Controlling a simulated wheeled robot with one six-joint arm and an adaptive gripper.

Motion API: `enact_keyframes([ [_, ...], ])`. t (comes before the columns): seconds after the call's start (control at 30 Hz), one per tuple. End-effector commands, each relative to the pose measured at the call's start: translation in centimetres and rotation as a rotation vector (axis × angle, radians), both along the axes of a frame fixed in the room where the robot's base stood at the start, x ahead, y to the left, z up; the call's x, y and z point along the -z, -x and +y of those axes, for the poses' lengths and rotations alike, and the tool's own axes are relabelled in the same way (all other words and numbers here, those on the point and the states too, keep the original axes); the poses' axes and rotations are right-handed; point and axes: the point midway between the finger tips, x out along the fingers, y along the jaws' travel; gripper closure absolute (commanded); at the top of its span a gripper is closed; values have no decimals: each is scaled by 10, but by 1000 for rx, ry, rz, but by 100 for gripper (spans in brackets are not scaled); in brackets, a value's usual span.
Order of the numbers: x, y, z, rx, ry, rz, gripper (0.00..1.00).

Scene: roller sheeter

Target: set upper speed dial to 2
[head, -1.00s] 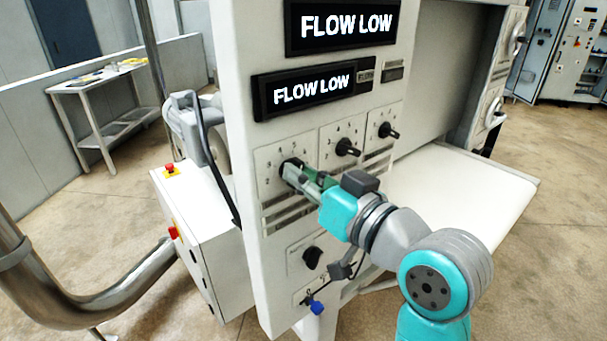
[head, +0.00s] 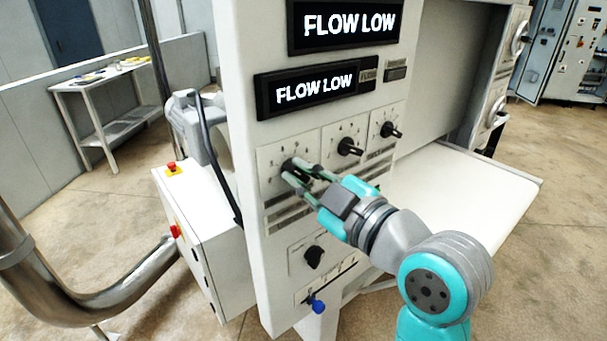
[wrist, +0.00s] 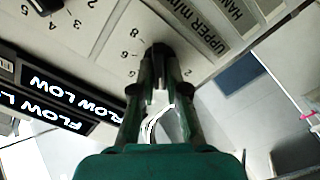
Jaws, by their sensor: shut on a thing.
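The upper speed dial is a black knob (head: 291,165) on the leftmost dial plate of the white panel (head: 240,60). In the wrist view the knob (wrist: 159,47) sits between the fingertips, beside a label reading "UPPER m/min" (wrist: 198,25). My gripper (head: 294,171) is shut on it, one finger on either side. Numbers ring the dial, with a 2 (wrist: 187,72) to the right of the fingers in the wrist view. The fingers hide much of the knob, so I cannot tell which number its pointer faces.
Two more dials, the middle one (head: 350,146) and the right one (head: 390,130), sit close by. Two displays read "FLOW LOW" (head: 348,24). Below are a black knob (head: 314,257) and a blue-tipped switch (head: 317,305). A white table (head: 460,195) lies to the right.

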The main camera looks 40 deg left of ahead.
Motion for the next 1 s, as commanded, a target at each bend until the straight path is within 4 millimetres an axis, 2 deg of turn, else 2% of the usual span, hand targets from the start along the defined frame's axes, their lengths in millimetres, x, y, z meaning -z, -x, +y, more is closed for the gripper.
enact_keyframes([
  [0.7,4,1,0,-1,159,-655,100],
  [1.0,5,2,0,-1,210,-868,100],
])
